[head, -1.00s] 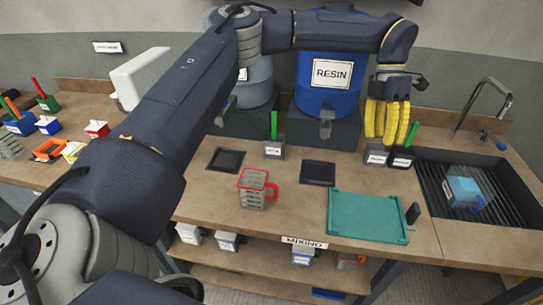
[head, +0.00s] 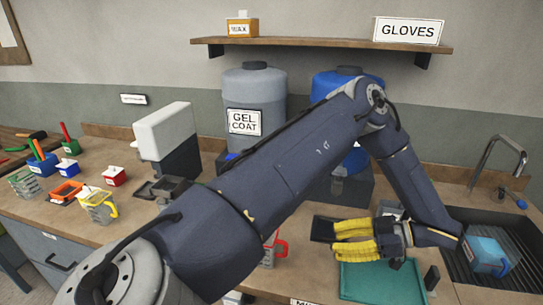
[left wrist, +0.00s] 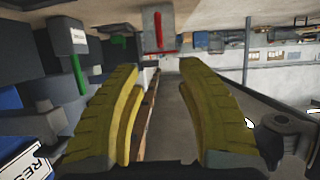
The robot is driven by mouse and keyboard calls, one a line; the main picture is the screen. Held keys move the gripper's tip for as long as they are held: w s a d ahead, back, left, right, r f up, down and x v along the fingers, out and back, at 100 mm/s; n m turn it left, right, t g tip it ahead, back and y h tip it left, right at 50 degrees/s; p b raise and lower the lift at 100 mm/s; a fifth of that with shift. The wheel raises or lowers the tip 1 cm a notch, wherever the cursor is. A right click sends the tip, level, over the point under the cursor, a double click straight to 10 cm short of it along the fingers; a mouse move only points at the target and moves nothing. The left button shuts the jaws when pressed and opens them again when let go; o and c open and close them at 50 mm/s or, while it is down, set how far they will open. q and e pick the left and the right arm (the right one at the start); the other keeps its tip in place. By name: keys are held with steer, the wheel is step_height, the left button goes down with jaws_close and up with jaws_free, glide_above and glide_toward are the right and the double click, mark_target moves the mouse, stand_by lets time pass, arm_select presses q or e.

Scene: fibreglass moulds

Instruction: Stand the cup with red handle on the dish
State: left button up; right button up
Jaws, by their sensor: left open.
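The clear cup with red handle (head: 268,256) stands on the worktop in the head view, partly hidden behind my left arm. In the left wrist view, the cup (left wrist: 152,40) shows ahead, its red handle between the fingertips. My left gripper (head: 336,241) has yellow fingers, is open and empty, and points left toward the cup, apart from it. A shallow teal tray (head: 385,283) lies below the gripper, and a dark square plate (head: 321,229) lies partly behind its fingers. I cannot tell which is the dish. My right gripper is out of view.
A sink (head: 508,290) with a blue cup (head: 487,252) is at the right. A cup with yellow handle (head: 98,207) and several coloured containers stand at the left. A grey gel coat drum (head: 254,100) and a blue drum (head: 335,82) stand at the back.

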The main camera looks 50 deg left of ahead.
mark_target(284, 258)
arm_select(q)
steer(key=x, duration=1.5)
steer(key=shift+a+f, duration=0.1)
steer(key=shift+a, duration=0.1)
steer(key=shift+o, duration=0.3)
jaws_close()
